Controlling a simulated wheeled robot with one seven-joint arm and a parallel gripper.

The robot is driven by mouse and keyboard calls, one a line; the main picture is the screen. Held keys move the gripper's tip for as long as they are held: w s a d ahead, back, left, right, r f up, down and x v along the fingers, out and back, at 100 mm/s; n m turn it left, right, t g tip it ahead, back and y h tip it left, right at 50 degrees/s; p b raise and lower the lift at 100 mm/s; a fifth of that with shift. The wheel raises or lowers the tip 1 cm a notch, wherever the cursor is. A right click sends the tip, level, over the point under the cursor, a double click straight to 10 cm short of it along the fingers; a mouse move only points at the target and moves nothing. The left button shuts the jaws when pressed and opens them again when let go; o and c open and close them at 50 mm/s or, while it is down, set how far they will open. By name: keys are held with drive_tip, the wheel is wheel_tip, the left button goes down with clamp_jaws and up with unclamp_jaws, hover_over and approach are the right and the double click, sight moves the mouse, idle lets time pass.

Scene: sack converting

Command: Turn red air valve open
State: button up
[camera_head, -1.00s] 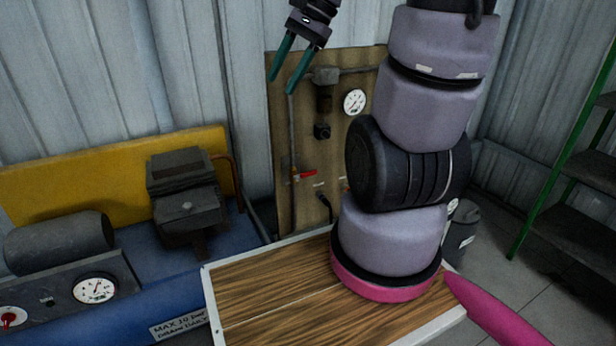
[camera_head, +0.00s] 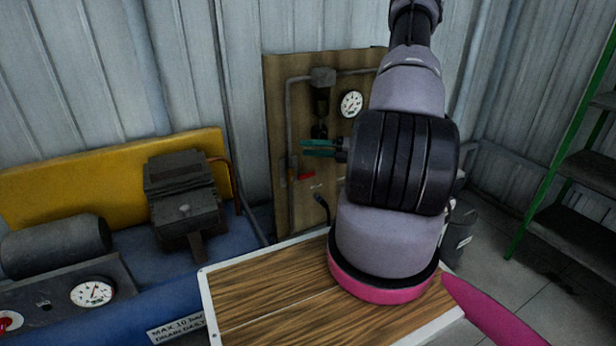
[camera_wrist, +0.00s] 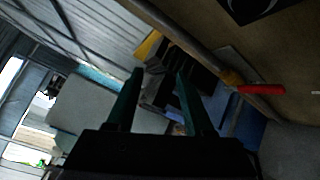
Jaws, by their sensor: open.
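The red air valve handle (camera_head: 305,176) sticks out to the right from a valve body (camera_head: 293,172) on a vertical grey pipe, on a brown wall board (camera_head: 278,130). In the wrist view the red handle (camera_wrist: 262,89) is at the right, beside the pipe and a brass-coloured fitting (camera_wrist: 232,77). My gripper (camera_head: 312,148) has green fingers pointing left, a little above the handle in the head view. It is open and empty; in the wrist view its fingers (camera_wrist: 158,75) are apart, with the handle off to their right. My arm hides the board's right part.
A pressure gauge (camera_head: 351,104) and a regulator (camera_head: 321,105) are on the board near my gripper. A blue compressor (camera_head: 185,205) with a yellow guard (camera_head: 110,175) stands left. A wood-topped table (camera_head: 265,295) is in front; green shelving (camera_head: 580,160) is right.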

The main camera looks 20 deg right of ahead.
sight(309, 176)
drive_tip(key=s+d+f+m+t+h, duration=0.1)
drive_tip(key=d+f+m+t+h, duration=0.2)
drive_tip(key=f+m, duration=0.35)
drive_tip(key=s+d+f+m+t+h, duration=0.25)
drive_tip(key=d+f+m, duration=0.2)
drive_tip(key=f, duration=0.35)
drive_tip(key=shift+m+t+h, duration=0.25)
drive_tip(key=shift+m+h, duration=0.15)
drive_tip(key=shift+h, duration=0.05)
drive_tip(key=x, duration=1.1)
drive_tip(key=shift+w+a, duration=0.25)
drive_tip(key=shift+a, duration=0.1)
drive_tip(key=shift+c, duration=0.3)
clamp_jaws()
